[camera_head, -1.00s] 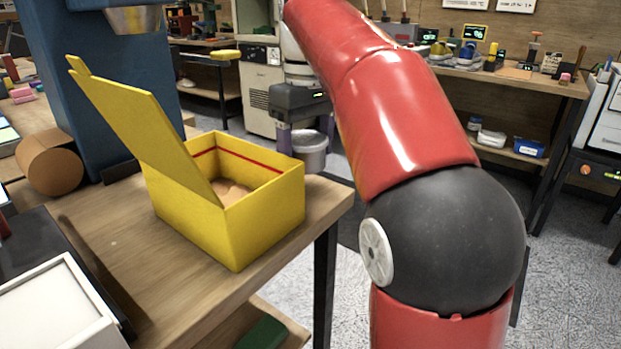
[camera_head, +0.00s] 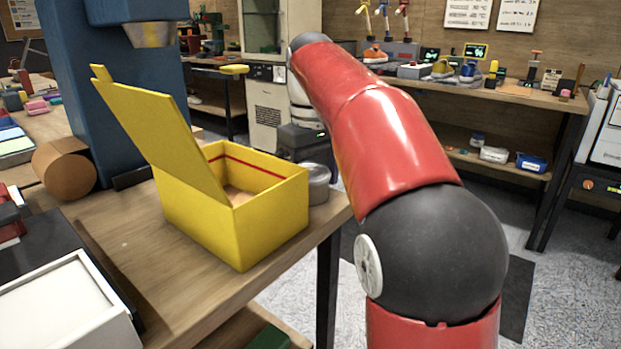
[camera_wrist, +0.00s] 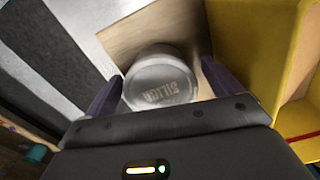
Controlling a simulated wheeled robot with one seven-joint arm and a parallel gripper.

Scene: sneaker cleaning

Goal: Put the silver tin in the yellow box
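The yellow box (camera_head: 274,219) stands on the wooden table with its lid (camera_head: 155,125) raised and leaning left; its inside has a red line and a brown bottom. The silver tin (camera_head: 318,184) shows just right of the box, by the table's edge. My gripper (camera_head: 306,150) is above the tin, partly hidden by my red arm. In the wrist view, the tin (camera_wrist: 160,80), marked "SILICA", sits between the two purple fingers of my gripper (camera_wrist: 162,88), which appears shut on it. The box wall (camera_wrist: 250,50) is close on the right there. Whether the tin touches the table is unclear.
The wooden table (camera_head: 150,245) carries a blue machine column (camera_head: 105,90) behind the box, a brown cylinder (camera_head: 64,168) and a white-topped case (camera_head: 60,305) at left. A workbench (camera_head: 490,88) stands at the back right. The floor right of the table is open.

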